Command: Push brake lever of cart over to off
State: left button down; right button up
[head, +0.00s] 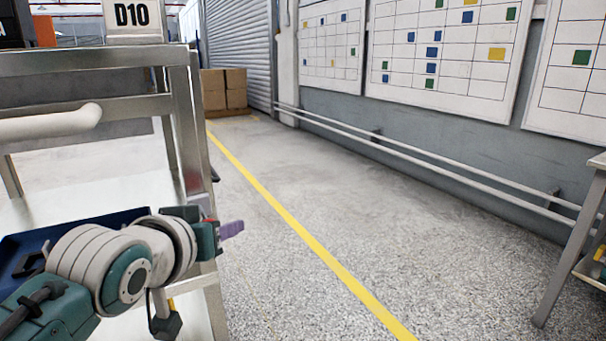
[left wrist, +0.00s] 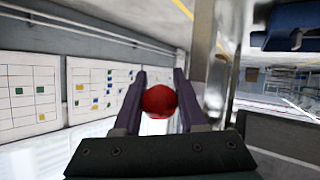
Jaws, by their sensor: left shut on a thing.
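The cart is a metal frame (head: 183,120) at the left of the head view, with a sign reading D10 (head: 132,15) above it. My left gripper (head: 231,229) is at the cart's near right post, its purple fingers pointing right. In the left wrist view a round red knob (left wrist: 160,101), seemingly the brake lever's end, sits between the two purple fingers (left wrist: 159,76). The gripper is shut on it. The lever's shaft is hidden, so its angle cannot be told. My right gripper is in neither view.
A blue bin (head: 20,243) is on the cart's lower level, behind my left arm. A yellow floor line (head: 290,225) runs along open floor to the right. Cardboard boxes (head: 224,90) stand at the back. A metal table leg (head: 570,250) stands at the right edge.

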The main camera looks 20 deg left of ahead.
pick_arm(q)
jog(key=shift+r+n+g+h+p, duration=0.55)
jog(key=shift+r+g+h+p, duration=0.4)
jog(key=shift+p, duration=1.5)
jog(key=shift+r+n+g+h+p, duration=0.65)
jog(key=shift+g+p, duration=0.5)
jog(key=shift+p, duration=1.3)
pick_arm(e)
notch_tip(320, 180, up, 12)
pick_arm(q)
jog(key=shift+f, duration=0.1)
jog(key=shift+c, duration=2.3)
grip_release()
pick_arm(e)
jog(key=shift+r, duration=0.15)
pick_arm(q)
jog(key=p+v, duration=0.6)
jog(key=v, duration=0.3)
jog(key=shift+s+a+r, duration=0.2)
jog(key=shift+s+r, duration=0.05)
jog(key=shift+r, duration=0.05)
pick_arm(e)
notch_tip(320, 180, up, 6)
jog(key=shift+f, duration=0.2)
